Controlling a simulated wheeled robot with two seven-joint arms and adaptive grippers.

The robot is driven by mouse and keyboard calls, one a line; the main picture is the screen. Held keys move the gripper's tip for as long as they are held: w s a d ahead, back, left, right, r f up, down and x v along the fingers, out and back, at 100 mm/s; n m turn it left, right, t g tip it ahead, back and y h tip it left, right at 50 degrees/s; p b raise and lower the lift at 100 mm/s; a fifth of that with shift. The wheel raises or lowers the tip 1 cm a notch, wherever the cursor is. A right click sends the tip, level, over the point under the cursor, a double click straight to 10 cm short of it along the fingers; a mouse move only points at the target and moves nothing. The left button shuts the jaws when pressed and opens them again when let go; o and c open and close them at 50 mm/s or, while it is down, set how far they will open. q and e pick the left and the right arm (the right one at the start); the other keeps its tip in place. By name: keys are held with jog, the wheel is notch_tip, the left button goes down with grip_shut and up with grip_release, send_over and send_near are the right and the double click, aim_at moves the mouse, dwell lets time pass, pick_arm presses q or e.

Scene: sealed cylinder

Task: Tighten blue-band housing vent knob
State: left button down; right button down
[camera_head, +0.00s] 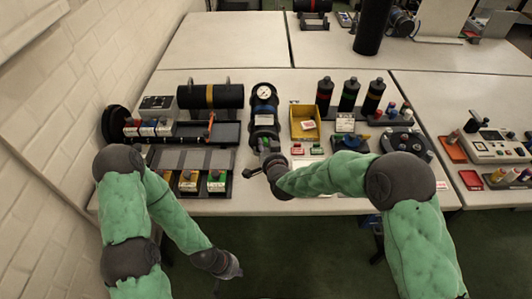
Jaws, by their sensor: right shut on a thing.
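The blue-band housing (264,103) is a dark upright cylinder with a white round gauge near its top, standing at the middle of the table. My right gripper (266,147) reaches in from the right and is shut at the near, lower side of the housing. The vent knob is largely hidden by the gripper, so its exact seating cannot be seen. My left gripper (234,272) hangs low in front of the table, away from the housing. Its fingers are too small and dark to tell whether they are open.
A yellow bin (305,134) stands just right of the housing. Dark bottles (348,95) with coloured bands stand behind it. A black horizontal cylinder (222,97) with a gold band lies to the left. A tray with several coloured blocks (190,183) sits at the front left edge.

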jog(key=shift+s+a+f+m+y+b, duration=0.25)
jog(key=shift+f+m+y+b, duration=0.35)
jog(key=shift+b, duration=0.85)
jog(key=c, duration=1.2)
grip_release()
jog(key=shift+o, duration=0.8)
jog(key=shift+a, duration=0.1)
jog(key=shift+w+r, duration=0.15)
jog(key=shift+r, duration=0.1)
jog(key=shift+r, duration=0.1)
jog(key=shift+d, duration=0.2)
